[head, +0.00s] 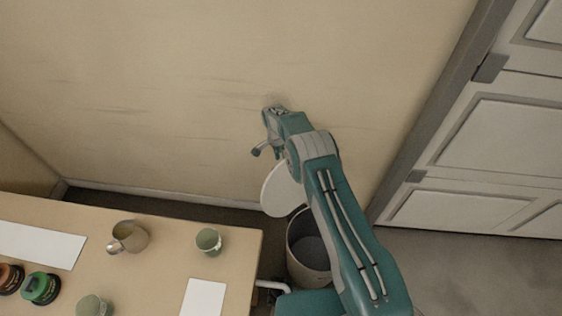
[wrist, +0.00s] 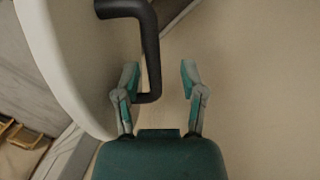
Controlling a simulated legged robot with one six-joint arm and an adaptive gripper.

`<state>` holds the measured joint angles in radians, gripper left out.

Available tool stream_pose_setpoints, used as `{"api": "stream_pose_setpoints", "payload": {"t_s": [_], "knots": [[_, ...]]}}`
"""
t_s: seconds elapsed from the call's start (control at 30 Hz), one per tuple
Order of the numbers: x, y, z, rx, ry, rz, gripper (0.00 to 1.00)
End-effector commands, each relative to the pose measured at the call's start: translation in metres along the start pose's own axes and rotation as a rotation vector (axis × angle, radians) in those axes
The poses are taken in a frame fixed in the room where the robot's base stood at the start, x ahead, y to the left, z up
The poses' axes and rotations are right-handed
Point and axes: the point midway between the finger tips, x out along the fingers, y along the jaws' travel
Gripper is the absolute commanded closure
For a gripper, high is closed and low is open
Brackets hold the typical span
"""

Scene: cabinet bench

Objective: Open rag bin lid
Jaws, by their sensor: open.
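The rag bin (head: 309,262) stands on the floor right of the bench, its mouth uncovered and its inside partly visible. Its round pale lid (head: 281,190) is swung up and steeply tilted above the bin's back left side, partly hidden by my arm. In the wrist view the lid (wrist: 66,60) fills the left side. A dark bent handle (wrist: 151,50) reaches down between the fingers of my gripper (wrist: 160,78). The fingers are spread, and the handle's lower end lies close to the left finger; I cannot tell if they touch. My gripper (head: 272,120) is above the lid, near the wall.
The bench (head: 180,235) at left holds a metal mug (head: 128,237), a green cup (head: 208,241), another green cup (head: 93,307), white sheets (head: 204,297) and round tins (head: 40,288). White panelled cabinets (head: 510,140) stand at right. Floor is clear right of my arm.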

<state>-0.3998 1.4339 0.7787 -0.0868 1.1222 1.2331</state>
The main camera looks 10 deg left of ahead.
Motion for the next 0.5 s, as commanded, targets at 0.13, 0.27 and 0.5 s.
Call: {"api": "stream_pose_setpoints", "payload": {"t_s": [0.13, 0.27, 0.5], "knots": [[-0.033, -0.003, 0.001, 0.000, 0.003, -0.004, 0.47], [-0.060, -0.004, 0.002, -0.001, 0.004, -0.003, 0.47], [-0.096, -0.005, 0.002, -0.001, 0.003, -0.002, 0.47]]}}
